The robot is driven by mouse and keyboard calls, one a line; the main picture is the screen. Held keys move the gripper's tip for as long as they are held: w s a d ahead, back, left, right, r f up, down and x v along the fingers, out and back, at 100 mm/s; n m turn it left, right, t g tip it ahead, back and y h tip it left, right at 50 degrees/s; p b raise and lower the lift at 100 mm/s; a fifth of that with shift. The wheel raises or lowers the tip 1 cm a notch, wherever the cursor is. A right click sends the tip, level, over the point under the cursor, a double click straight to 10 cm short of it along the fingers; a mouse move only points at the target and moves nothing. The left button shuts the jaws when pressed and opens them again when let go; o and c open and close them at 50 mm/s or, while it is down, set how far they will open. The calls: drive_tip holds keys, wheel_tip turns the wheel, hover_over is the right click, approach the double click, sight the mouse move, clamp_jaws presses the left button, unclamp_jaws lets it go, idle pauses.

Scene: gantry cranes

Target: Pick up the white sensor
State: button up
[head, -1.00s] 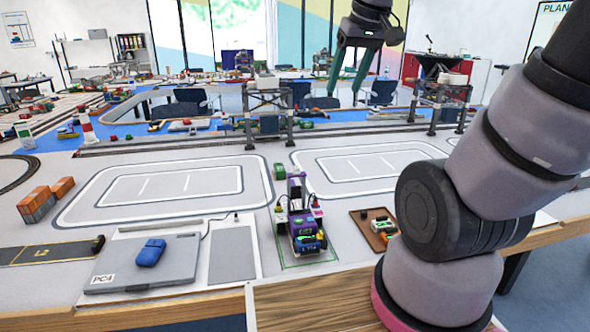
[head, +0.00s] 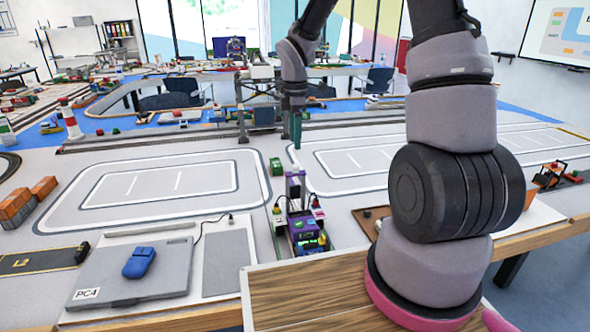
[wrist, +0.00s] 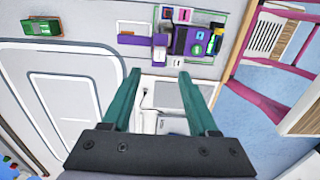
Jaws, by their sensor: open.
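I cannot pick out the white sensor for certain. A purple and black machine (head: 304,228) with small pale parts stands on the near middle of the table. It also shows in the wrist view (wrist: 195,42), beyond my fingertips, with white squares on and beside it. My gripper (wrist: 158,72) has two green fingers, spread apart with nothing held between them. In the head view my gripper (head: 296,138) points down above the table, behind the machine, and my arm hides part of the table to the right.
A grey laptop-like case (head: 130,275) with a blue mouse-like object (head: 139,262) lies at the near left. A green block (head: 276,166) sits behind the machine. Orange containers (head: 29,202) stand at far left. Gantry frames rise behind. The white-lined left pad (head: 160,185) is clear.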

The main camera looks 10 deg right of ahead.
sight(296, 165)
wheel_tip(296, 165, down, 9)
drive_tip(key=shift+d+r, duration=0.1)
clamp_jaws()
idle(0.4)
